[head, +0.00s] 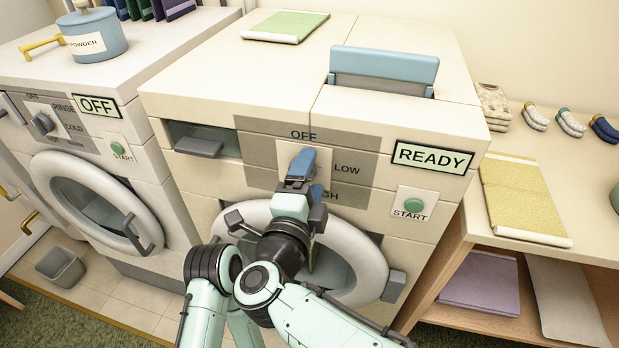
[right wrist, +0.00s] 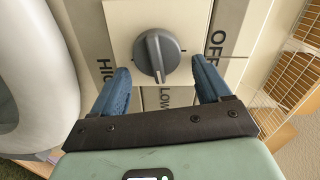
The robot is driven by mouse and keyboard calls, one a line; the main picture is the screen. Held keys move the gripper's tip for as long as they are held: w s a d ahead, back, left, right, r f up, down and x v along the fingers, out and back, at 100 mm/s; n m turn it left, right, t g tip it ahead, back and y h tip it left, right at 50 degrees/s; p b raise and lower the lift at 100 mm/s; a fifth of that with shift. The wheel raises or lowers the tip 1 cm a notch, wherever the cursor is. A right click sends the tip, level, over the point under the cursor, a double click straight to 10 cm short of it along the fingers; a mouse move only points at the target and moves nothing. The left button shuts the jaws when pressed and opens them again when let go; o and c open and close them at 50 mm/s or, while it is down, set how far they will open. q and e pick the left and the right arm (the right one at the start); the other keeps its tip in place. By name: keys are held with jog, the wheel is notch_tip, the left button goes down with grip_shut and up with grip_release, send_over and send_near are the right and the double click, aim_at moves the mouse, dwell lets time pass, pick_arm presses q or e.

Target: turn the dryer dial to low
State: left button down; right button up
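The dryer (head: 400,205) stands in the middle of the head view, with a READY display and a START button. Its dial is hidden behind my right gripper (head: 308,190) there. The right wrist view shows the round grey dial (right wrist: 157,55) on a light panel. The labels OFF, LOW (right wrist: 166,97) and HIGH stand around it. Its raised ridge lies roughly in line with LOW; I cannot tell surely which end is the pointer. My right gripper (right wrist: 163,87) is open, its blue fingers on either side of the dial, with visible gaps. My left gripper is not in view.
The washer (head: 75,125) with an OFF display stands at left, a blue powder tin (head: 93,38) on top. The dryer's round door (head: 350,255) is below the dial. A wooden shelf (head: 475,215) with folded cloths stands at right. A grey bin (head: 60,267) is on the floor.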

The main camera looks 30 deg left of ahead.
pick_arm(q)
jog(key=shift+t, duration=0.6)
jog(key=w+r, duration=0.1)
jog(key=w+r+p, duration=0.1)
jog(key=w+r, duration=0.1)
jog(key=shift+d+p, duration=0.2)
jog(key=shift+p, duration=0.1)
pick_arm(e)
jog(key=v, duration=1.3)
jog(key=shift+s, duration=0.25)
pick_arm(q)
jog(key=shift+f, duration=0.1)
